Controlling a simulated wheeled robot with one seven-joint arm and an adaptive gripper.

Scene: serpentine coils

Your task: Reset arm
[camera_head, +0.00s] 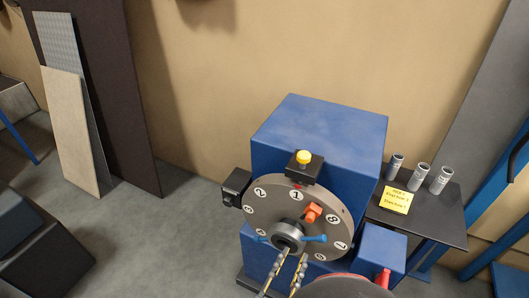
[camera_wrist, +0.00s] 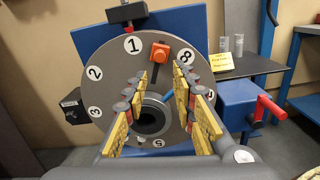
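My gripper (camera_head: 287,268) is in front of a grey numbered disc (camera_head: 262,207) on a blue machine (camera_head: 325,125). In the wrist view, my gripper's two yellow-padded fingers (camera_wrist: 168,82) are apart, with nothing seen gripped between them. The disc's dark round hub (camera_wrist: 152,121) shows between the fingers; I cannot tell whether they touch it. The hub has blue handles (camera_head: 316,239), partly hidden by a finger in the wrist view. An orange block (camera_head: 313,212) is on the disc near number 8, and also shows in the wrist view (camera_wrist: 160,52).
A black bracket with a yellow knob (camera_head: 303,157) sits above the disc. A smaller blue box with a red handle (camera_head: 383,278) stands at right. A dark side table (camera_head: 434,223) holds grey cylinders (camera_head: 419,177) and a yellow note (camera_head: 395,200). Open floor (camera_head: 170,240) lies left.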

